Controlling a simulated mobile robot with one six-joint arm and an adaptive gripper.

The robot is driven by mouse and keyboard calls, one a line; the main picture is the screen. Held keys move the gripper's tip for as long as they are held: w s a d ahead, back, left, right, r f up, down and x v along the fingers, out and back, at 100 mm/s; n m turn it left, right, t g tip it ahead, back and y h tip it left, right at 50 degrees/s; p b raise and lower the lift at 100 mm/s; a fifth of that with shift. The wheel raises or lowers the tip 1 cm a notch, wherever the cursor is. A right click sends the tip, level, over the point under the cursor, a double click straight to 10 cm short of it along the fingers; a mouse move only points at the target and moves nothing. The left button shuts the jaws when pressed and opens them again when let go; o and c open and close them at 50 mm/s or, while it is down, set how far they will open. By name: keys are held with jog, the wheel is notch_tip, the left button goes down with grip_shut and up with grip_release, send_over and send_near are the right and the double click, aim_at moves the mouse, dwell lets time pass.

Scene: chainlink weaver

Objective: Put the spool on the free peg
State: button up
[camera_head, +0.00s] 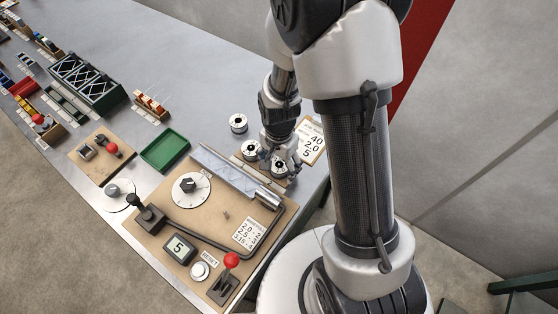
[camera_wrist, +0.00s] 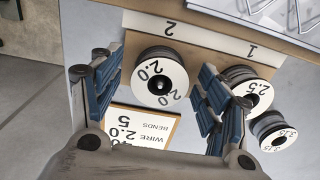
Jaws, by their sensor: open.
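A white-faced spool marked 2.0 (camera_wrist: 160,78) sits between the spread blue fingers of my gripper (camera_wrist: 154,82) in the wrist view, by the label 2 on a tan board (camera_wrist: 137,43). Gaps show on both sides, so my gripper is open around it. In the head view my gripper (camera_head: 279,158) is over this spool (camera_head: 278,168). A spool marked 2.5 (camera_wrist: 251,94) is by label 1, and it shows in the head view (camera_head: 250,149). A third spool, marked 3.15 (camera_wrist: 273,131), stands apart on the table (camera_head: 238,122). No bare peg is clearly visible; the spools hide what is under them.
A card with wire and bend numbers (camera_head: 311,140) lies close to my gripper. A bending machine board (camera_head: 228,215) with a metal plate, dial and red-knobbed lever is in front. A green tray (camera_head: 164,151) is to the left. Bare grey table lies behind the spools.

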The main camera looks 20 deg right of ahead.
notch_tip(320, 180, up, 12)
dwell(0.4)
jog(key=shift+r, duration=0.1)
dwell(0.4)
jog(key=s+r+n+t, duration=0.4)
jog(key=s+r+n, duration=0.6)
jog(key=s+r, duration=0.5)
jog(key=shift+r+n+t, duration=0.3)
jog(key=shift+r+n, duration=0.1)
jog(key=shift+r, duration=0.1)
dwell(1.4)
